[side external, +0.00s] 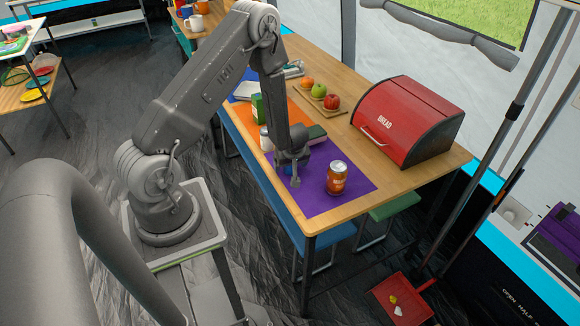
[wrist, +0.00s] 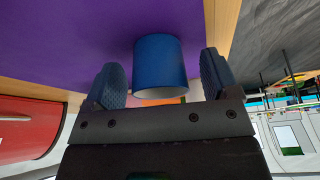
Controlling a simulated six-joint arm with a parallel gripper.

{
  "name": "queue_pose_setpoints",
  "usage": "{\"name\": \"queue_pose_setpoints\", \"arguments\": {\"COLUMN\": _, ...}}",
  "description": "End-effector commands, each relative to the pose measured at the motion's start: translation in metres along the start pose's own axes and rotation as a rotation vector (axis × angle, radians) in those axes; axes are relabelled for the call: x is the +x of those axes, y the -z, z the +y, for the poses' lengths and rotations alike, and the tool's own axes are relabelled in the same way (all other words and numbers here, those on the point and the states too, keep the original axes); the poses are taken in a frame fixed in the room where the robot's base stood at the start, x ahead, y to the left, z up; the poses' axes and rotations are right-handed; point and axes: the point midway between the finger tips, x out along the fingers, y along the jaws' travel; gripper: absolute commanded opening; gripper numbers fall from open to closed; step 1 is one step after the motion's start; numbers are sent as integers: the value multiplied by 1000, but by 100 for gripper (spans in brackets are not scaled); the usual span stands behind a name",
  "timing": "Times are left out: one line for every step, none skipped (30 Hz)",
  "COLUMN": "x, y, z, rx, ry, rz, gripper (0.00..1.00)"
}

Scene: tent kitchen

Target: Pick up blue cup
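The blue cup (wrist: 160,62) stands on the purple mat (wrist: 60,40) in the wrist view, with its pale rim facing my gripper. My gripper (wrist: 163,78) is open, with one finger on each side of the cup. A gap shows between each finger and the cup, slightly wider on the right. In the side external view my gripper (side external: 292,172) is low over the purple mat (side external: 330,202). There the cup is mostly hidden behind my gripper.
An orange can (side external: 337,178) stands on the mat right of my gripper. A red bread box (side external: 405,120) is at the table's right.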

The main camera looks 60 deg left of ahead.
Motion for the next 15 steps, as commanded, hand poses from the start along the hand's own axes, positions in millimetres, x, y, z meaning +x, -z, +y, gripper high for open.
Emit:
{"name": "queue_pose_setpoints", "arguments": {"x": 0, "y": 0, "z": 0, "rx": 0, "ry": 0, "rz": 0, "gripper": 77}}
{"name": "queue_pose_setpoints", "arguments": {"x": 0, "y": 0, "z": 0, "rx": 0, "ry": 0, "rz": 0, "gripper": 74}}
{"name": "queue_pose_setpoints", "arguments": {"x": 0, "y": 0, "z": 0, "rx": 0, "ry": 0, "rz": 0, "gripper": 70}}
{"name": "queue_pose_setpoints", "arguments": {"x": 0, "y": 0, "z": 0, "rx": 0, "ry": 0, "rz": 0, "gripper": 67}}
{"name": "queue_pose_setpoints", "arguments": {"x": 0, "y": 0, "z": 0, "rx": 0, "ry": 0, "rz": 0, "gripper": 64}}
{"name": "queue_pose_setpoints", "arguments": {"x": 0, "y": 0, "z": 0, "rx": 0, "ry": 0, "rz": 0, "gripper": 60}}
{"name": "queue_pose_setpoints", "arguments": {"x": 0, "y": 0, "z": 0, "rx": 0, "ry": 0, "rz": 0, "gripper": 57}}
{"name": "queue_pose_setpoints", "arguments": {"x": 0, "y": 0, "z": 0, "rx": 0, "ry": 0, "rz": 0, "gripper": 55}}
{"name": "queue_pose_setpoints", "arguments": {"x": 0, "y": 0, "z": 0, "rx": 0, "ry": 0, "rz": 0, "gripper": 51}}
{"name": "queue_pose_setpoints", "arguments": {"x": 0, "y": 0, "z": 0, "rx": 0, "ry": 0, "rz": 0, "gripper": 48}}
{"name": "queue_pose_setpoints", "arguments": {"x": 0, "y": 0, "z": 0, "rx": 0, "ry": 0, "rz": 0, "gripper": 45}}
{"name": "queue_pose_setpoints", "arguments": {"x": 0, "y": 0, "z": 0, "rx": 0, "ry": 0, "rz": 0, "gripper": 41}}
{"name": "queue_pose_setpoints", "arguments": {"x": 0, "y": 0, "z": 0, "rx": 0, "ry": 0, "rz": 0, "gripper": 38}}
{"name": "queue_pose_setpoints", "arguments": {"x": 0, "y": 0, "z": 0, "rx": 0, "ry": 0, "rz": 0, "gripper": 35}}
{"name": "queue_pose_setpoints", "arguments": {"x": 0, "y": 0, "z": 0, "rx": 0, "ry": 0, "rz": 0, "gripper": 32}}
